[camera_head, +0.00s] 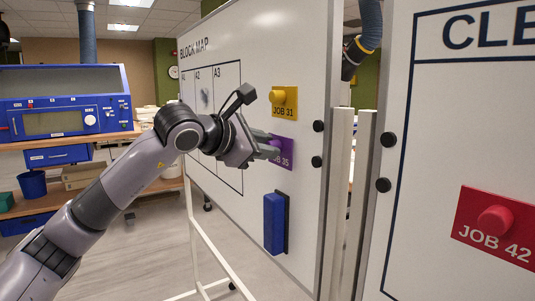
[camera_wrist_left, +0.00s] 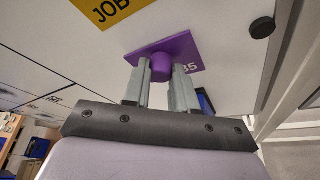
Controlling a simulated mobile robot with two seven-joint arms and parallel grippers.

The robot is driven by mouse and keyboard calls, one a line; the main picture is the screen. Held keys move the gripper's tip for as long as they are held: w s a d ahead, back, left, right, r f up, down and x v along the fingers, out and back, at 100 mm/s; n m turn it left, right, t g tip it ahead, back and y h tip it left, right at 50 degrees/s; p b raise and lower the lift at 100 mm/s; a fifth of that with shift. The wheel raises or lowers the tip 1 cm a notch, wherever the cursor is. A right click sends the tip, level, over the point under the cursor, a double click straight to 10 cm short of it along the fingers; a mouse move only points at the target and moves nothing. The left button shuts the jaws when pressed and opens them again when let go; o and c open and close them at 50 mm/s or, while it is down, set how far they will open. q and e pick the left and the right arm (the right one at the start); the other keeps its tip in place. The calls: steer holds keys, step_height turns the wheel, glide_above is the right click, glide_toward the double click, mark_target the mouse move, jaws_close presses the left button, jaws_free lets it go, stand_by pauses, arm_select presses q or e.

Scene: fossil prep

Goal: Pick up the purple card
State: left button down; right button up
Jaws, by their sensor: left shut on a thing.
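The purple card (camera_head: 286,153), marked JOB 35, is on the whiteboard (camera_head: 258,190) below the yellow card. In the left wrist view the purple card (camera_wrist_left: 183,50) has a purple knob (camera_wrist_left: 161,68) standing out from it. My left gripper (camera_head: 272,149) reaches the card from the left. In the wrist view its fingers (camera_wrist_left: 161,80) stand on either side of the knob, shut on it. The card looks flat against or very close to the board; I cannot tell whether it touches. My right gripper is not in view.
A yellow JOB 31 card (camera_head: 284,102) is just above and a blue block (camera_head: 274,222) below on the same board. Black round magnets (camera_head: 318,126) sit near its right edge. A second board (camera_head: 430,150) at the right carries a red JOB 42 card (camera_head: 494,228).

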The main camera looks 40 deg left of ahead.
arm_select(q)
step_height(320, 180, up, 6)
steer(key=shift+f+p, duration=0.1)
steer(key=shift+p, duration=0.35)
steer(key=s+a+b, duration=0.3)
steer(key=s+b, duration=0.1)
steer(key=s, duration=0.5)
steer(key=s+a+b, duration=0.4)
steer(key=s, duration=0.4)
steer(key=shift+s+a+f, duration=0.15)
steer(key=shift+s+f, duration=0.2)
